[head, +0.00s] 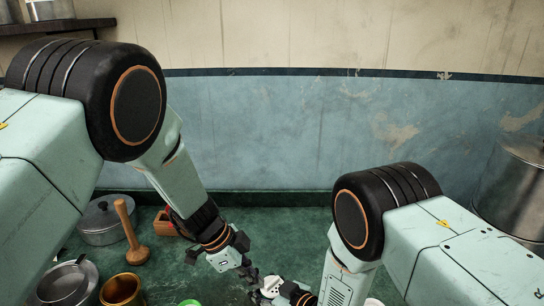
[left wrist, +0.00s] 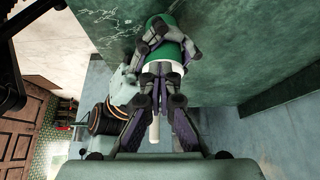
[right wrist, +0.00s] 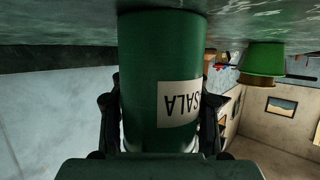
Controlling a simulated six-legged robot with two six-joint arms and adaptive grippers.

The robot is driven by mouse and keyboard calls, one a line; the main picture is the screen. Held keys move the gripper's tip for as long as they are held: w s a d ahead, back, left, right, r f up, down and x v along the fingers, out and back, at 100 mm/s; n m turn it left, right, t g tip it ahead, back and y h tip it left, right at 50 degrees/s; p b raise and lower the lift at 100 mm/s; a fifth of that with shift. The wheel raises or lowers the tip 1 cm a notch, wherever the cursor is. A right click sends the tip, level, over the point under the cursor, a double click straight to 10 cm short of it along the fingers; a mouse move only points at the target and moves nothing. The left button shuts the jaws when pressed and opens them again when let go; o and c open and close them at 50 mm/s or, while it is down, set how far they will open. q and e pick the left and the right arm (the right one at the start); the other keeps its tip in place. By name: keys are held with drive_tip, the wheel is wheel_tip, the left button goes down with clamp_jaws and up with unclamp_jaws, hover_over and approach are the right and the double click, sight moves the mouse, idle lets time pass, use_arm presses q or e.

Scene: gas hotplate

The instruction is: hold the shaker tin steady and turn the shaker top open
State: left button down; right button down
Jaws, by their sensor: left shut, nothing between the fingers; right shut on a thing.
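The shaker tin is a green cylinder (right wrist: 160,60) with a white label, upside down in the right wrist view. My right gripper (right wrist: 158,110) is shut around its sides. In the left wrist view the green tin (left wrist: 176,50) is beyond my left gripper's fingers, with a white band, likely the shaker top (left wrist: 176,68), at its near end. My left gripper (left wrist: 160,75) is shut and empty, close to the white top; I cannot tell if they touch. In the head view the white top (head: 271,286) sits low in the middle, just below my left gripper (head: 250,272).
At the left of the green counter are a lidded pot (head: 100,222), a wooden pestle (head: 128,228), a metal pan (head: 62,286) and a brass pot (head: 121,290). A large steel pot (head: 516,190) stands at the right. Another green object (right wrist: 262,60) shows in the right wrist view.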

use_arm(q)
drive_tip(key=shift+s+d, duration=0.15)
drive_tip(key=shift+s, duration=0.3)
idle(0.3)
drive_tip(key=shift+s+a, duration=0.1)
drive_tip(key=shift+a, duration=0.25)
wheel_tip(320, 180, up, 6)
idle(0.7)
wheel_tip(320, 180, down, 6)
drive_tip(key=w, duration=0.2)
drive_tip(key=shift+a, duration=0.25)
idle(0.5)
